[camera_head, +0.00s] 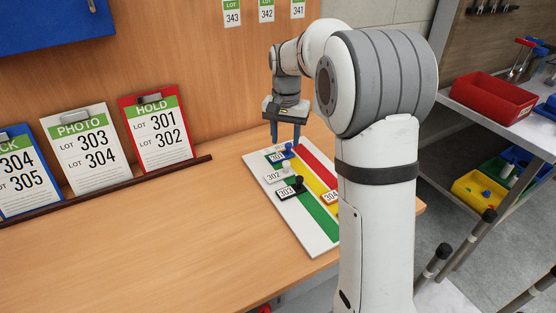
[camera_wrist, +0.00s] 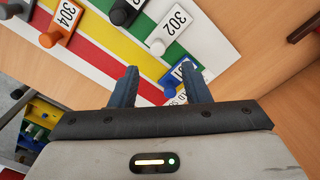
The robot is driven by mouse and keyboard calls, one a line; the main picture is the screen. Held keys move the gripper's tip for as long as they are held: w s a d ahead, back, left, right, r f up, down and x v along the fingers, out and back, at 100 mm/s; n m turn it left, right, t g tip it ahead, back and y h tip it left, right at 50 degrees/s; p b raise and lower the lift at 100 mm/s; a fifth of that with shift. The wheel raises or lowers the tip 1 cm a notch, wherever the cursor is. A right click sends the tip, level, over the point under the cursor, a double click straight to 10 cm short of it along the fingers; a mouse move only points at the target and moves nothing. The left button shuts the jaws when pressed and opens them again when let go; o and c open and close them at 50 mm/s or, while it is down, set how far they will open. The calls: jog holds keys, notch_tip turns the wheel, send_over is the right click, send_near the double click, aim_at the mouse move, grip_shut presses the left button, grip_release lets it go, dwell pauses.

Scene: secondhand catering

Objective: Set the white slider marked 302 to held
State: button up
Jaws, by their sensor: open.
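The white slider marked 302 (camera_head: 273,176) lies on a striped board (camera_head: 318,247), its white knob over the green stripe. In the wrist view its label (camera_wrist: 174,20) and white knob (camera_wrist: 157,46) show above my fingers. My gripper (camera_head: 286,146) is open and empty, pointing down over the far end of the board. It is nearer the blue slider marked 301 (camera_head: 276,157) than slider 302. In the wrist view the blue slider (camera_wrist: 168,82) appears between my fingertips (camera_wrist: 162,75), partly hidden. I cannot tell how far above it they are.
The black slider 303 (camera_head: 286,191) and orange slider 304 (camera_head: 329,197) share the board. A red card headed HOLD (camera_head: 158,132) lists 301 and 302, beside a PHOTO card (camera_head: 88,148). The wooden table (camera_head: 170,240) is clear at front left. My arm hides the board's right side.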

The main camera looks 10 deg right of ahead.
aim_at(286, 162)
jog(key=f, duration=0.8)
jog(key=shift+d, duration=0.25)
jog(key=shift+r, duration=0.1)
grip_shut()
